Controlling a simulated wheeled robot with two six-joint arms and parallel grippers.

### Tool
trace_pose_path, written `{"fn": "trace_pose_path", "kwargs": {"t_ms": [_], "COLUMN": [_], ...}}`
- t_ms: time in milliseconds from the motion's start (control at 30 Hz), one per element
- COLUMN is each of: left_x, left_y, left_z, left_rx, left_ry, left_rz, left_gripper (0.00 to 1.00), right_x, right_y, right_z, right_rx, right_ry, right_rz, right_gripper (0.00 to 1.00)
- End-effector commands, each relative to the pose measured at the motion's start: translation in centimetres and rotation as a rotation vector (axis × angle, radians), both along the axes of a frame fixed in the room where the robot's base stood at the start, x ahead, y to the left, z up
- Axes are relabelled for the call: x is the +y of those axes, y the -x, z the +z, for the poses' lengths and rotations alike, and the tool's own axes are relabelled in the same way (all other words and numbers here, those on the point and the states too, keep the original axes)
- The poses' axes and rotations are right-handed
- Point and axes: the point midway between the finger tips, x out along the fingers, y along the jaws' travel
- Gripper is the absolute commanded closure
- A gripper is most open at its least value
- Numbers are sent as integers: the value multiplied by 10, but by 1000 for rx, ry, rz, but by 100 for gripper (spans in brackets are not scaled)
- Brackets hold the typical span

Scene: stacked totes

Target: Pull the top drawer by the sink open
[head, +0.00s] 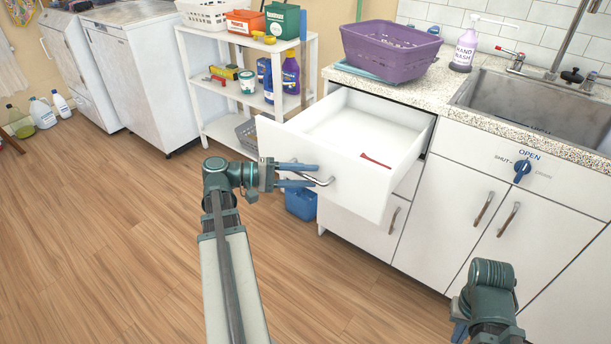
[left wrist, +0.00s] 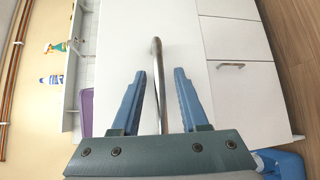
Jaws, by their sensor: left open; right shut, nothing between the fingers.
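The top drawer (head: 347,187) by the sink is pulled well out of the counter in the head view. Its white inside shows, with a small red object (head: 375,160) lying in it. Its metal bar handle (head: 322,181) is on the front face. My left gripper (head: 318,175) is open at the handle, and the left wrist view shows the bar handle (left wrist: 157,75) between the two blue fingers, with gaps on both sides. My right gripper (head: 459,331) is low at the right, away from the drawer, its fingers partly hidden by its own wrist.
A purple basket (head: 390,52) stands on the counter (head: 452,90) above the drawer, left of the sink (head: 545,100). A white shelf (head: 212,113) with bottles and bins stands at the left. A blue container (head: 301,204) is on the floor below the drawer. The wooden floor in front is clear.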

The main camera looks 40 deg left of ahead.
Motion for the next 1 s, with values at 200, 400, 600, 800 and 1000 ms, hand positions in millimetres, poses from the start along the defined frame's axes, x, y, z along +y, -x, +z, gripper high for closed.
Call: {"fn": "trace_pose_path", "kwargs": {"t_ms": [200, 400, 600, 800, 1000], "left_x": [15, 46, 73, 90, 94], "left_y": [14, 45, 74, 93, 99], "left_z": [4, 10, 15, 18, 19], "left_rx": [0, 1, 0, 1, 0], "left_ry": [1, 0, -1, 0, 0], "left_rz": [4, 5, 4, 2, 0], "left_gripper": [56, 56, 56, 56, 56], "right_x": [0, 0, 1, 1, 1], "right_y": [0, 0, 0, 0, 0], "right_z": [4, 10, 15, 18, 19], "right_rx": [0, 1, 1, 1, 1], "right_ry": [0, -2, -3, -3, -4], "right_rz": [0, 0, -1, -1, -1], "right_gripper": [100, 100, 100, 100, 100]}}
